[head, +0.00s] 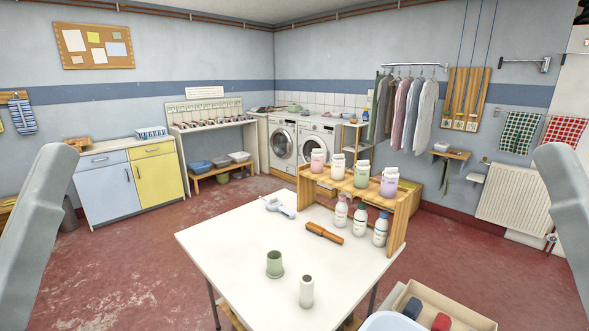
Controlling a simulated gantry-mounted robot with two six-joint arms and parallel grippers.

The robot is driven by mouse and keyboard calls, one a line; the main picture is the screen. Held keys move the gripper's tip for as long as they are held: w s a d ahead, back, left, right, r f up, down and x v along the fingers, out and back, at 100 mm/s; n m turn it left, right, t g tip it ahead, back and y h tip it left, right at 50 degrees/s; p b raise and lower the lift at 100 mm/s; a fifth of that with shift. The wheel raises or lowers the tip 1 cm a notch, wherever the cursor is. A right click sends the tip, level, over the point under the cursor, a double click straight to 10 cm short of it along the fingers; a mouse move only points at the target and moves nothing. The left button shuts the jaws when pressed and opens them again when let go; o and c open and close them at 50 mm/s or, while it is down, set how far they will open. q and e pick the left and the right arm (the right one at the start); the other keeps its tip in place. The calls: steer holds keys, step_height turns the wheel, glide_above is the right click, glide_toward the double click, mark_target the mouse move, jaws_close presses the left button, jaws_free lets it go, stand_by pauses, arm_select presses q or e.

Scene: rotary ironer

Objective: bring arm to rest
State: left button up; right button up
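Grey links of my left arm rise along the left edge of the head view, and grey links of my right arm rise along the right edge. Both stand clear of the white table (225,245). Neither gripper shows, so I cannot see their fingers or whether they hold anything. No rotary ironer is recognisable in this view.
The table bears a green cup (274,264), a white cylinder (306,291), an orange-brown brush (324,233) and a pale blue-grey tool (278,206). A wooden shelf (402,218) holds several jars, with bottles in front. A box (465,315) stands lower right. The table's left part is clear.

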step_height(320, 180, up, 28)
steer(key=p, duration=2.4)
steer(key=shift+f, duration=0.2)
